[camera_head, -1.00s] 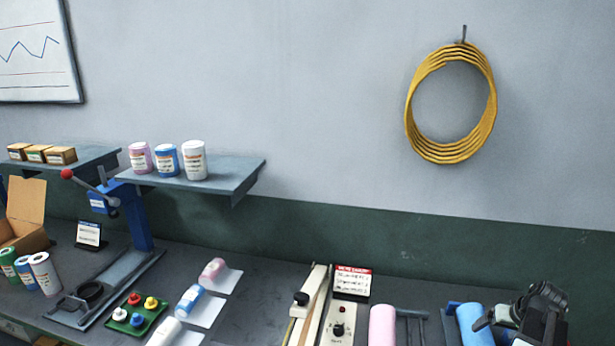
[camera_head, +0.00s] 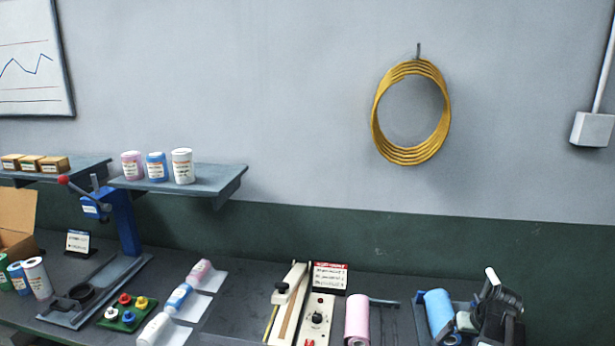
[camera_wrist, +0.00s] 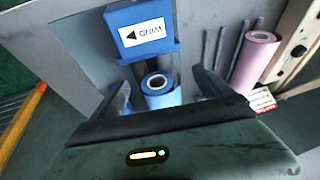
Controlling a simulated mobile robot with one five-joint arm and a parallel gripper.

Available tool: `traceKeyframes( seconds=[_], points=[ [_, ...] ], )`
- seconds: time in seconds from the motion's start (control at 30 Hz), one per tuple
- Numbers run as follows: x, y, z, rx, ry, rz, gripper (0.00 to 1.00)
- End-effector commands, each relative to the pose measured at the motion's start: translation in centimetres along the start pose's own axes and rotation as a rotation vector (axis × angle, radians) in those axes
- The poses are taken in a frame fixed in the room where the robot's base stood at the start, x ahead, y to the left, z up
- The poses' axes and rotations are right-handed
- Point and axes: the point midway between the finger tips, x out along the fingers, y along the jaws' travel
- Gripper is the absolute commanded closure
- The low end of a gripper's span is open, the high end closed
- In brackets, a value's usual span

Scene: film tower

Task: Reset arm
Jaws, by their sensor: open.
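My gripper (camera_head: 478,322) is at the bottom right of the head view, over the bench close to a blue film roll (camera_head: 440,312). In the wrist view my gripper (camera_wrist: 160,79) is open, with its two dark fingers spread apart. The blue roll (camera_wrist: 162,97) shows between the fingers, in front of a blue block (camera_wrist: 140,30) labelled WIND. I see nothing held. Whether the fingers touch the roll cannot be told.
Small rolls, coloured knobs (camera_head: 128,312) and a blue press (camera_head: 122,222) stand further left. The wall above the bench is open, with a yellow coil (camera_head: 377,120).

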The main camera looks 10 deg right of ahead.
Motion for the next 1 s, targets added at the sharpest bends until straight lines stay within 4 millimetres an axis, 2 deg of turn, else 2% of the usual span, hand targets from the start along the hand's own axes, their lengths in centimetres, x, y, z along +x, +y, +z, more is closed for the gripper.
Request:
traceKeyframes(
  seconds=[0.17,0.27,0.37,0.47,0.5,0.6,0.7,0.8,1.0],
  points=[
    [1.4,-5.1,0.3,-0.038,-0.049,-0.012,0.10],
    [2.3,-8.9,0.7,-0.068,-0.086,-0.018,0.10],
    [3.3,-13.7,1.5,-0.105,-0.132,-0.022,0.10],
    [4.3,-19.8,3.2,-0.159,-0.190,-0.018,0.10],
    [4.8,-22.8,4.3,-0.187,-0.217,-0.013,0.10],
    [5.4,-30.1,7.7,-0.257,-0.286,0.012,0.10],
    [5.5,-35.3,10.9,-0.312,-0.332,0.043,0.10],
    [5.4,-38.3,13.1,-0.345,-0.357,0.068,0.10],
    [5.2,-39.2,14.0,-0.362,-0.371,0.085,0.10]
  ],
)
